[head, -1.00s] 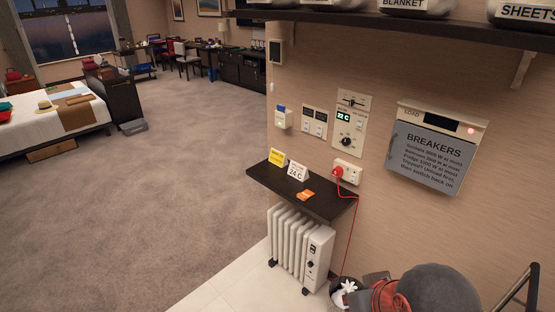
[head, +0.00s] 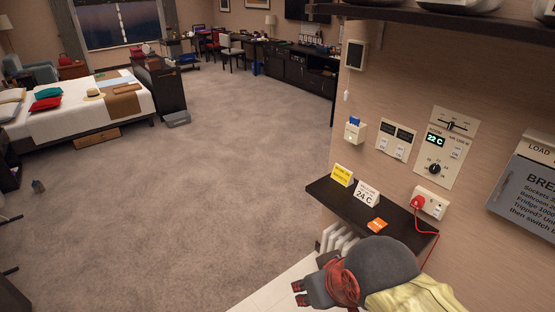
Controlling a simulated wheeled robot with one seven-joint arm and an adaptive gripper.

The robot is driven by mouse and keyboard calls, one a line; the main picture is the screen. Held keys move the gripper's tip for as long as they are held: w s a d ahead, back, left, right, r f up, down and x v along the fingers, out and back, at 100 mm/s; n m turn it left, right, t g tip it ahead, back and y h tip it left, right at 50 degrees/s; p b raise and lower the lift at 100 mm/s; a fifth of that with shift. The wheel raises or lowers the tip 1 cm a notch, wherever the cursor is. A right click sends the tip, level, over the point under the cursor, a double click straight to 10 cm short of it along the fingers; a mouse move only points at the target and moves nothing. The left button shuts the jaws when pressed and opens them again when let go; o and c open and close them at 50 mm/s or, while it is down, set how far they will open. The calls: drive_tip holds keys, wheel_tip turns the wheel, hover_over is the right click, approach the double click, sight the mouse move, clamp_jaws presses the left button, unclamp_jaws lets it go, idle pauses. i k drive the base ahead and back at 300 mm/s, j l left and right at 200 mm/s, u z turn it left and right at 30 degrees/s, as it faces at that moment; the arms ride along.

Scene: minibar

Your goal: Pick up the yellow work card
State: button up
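The yellow work card (head: 343,175) stands propped up like a small tent sign at the left end of a dark wall shelf (head: 322,190). Its print is too small to read. My gripper (head: 300,293) is in the lower part of the head view, in front of and below the shelf, pointing left. It is apart from the card, and nothing shows held in it. Its two reddish fingertips show close together, but how far they are apart is unclear. My arm hides part of the white radiator (head: 335,239) under the shelf.
A white "24 C" card (head: 366,192) stands just right of the yellow card. An orange card (head: 377,225) lies near the shelf's front edge. A red plug (head: 417,202) with a hanging cord is at the right. Open carpet (head: 200,200) lies to the left.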

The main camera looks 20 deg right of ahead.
sight(345, 177)
drive_tip(key=i+j, duration=0.2)
drive_tip(key=i, duration=0.55)
drive_tip(key=i+j+u, duration=0.1)
drive_tip(key=i, duration=0.65)
drive_tip(key=i+z, duration=0.25)
drive_tip(key=z, duration=0.2)
drive_tip(key=i+j+z, duration=0.2)
drive_tip(key=z, duration=0.25)
drive_tip(key=i+j+z, duration=0.15)
drive_tip(key=z, duration=0.3)
drive_tip(key=i+j+z, duration=0.15)
drive_tip(key=j+z, duration=0.3)
drive_tip(key=i+j+z, duration=0.1)
drive_tip(key=j+z, duration=0.35)
drive_tip(key=i+j+z, duration=0.1)
drive_tip(key=j+z, duration=0.6)
drive_tip(key=z, duration=0.15)
